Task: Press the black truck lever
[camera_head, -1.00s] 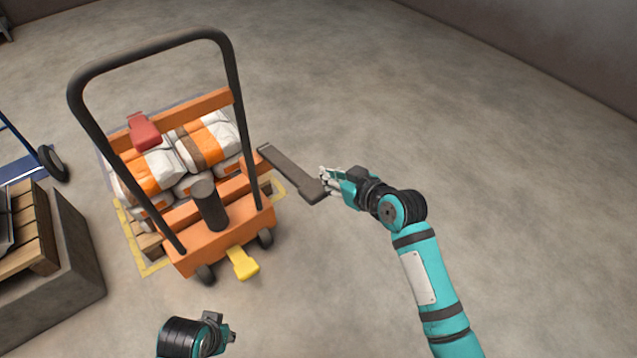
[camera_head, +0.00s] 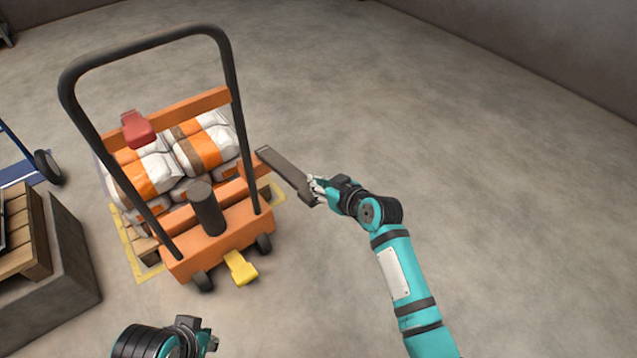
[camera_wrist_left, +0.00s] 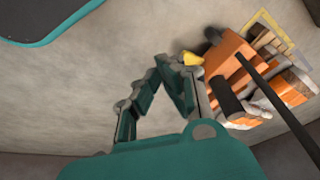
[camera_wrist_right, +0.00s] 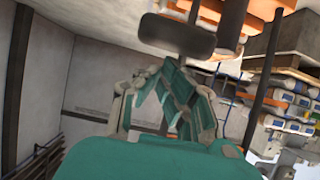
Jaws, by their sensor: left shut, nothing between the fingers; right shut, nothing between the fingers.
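The black lever (camera_head: 286,171) sticks out from the right side of the orange truck (camera_head: 228,239), its flat pad at the outer end. In the right wrist view the pad of the black lever (camera_wrist_right: 177,36) lies just beyond the fingers. My right gripper (camera_head: 316,187) is shut and empty at the lever's outer end; whether it touches cannot be told. In the right wrist view my right gripper (camera_wrist_right: 168,70) points at the pad. My left gripper (camera_head: 207,336) is shut and empty at the bottom of the head view, apart from the truck; it also shows in the left wrist view (camera_wrist_left: 172,65).
The truck carries white and orange bags (camera_head: 205,147), a red lever (camera_head: 138,129), a yellow pedal (camera_head: 241,268) and a tall black handle (camera_head: 233,90). A grey block (camera_head: 60,265) with a wooden pallet stands at left. The floor on the right is clear.

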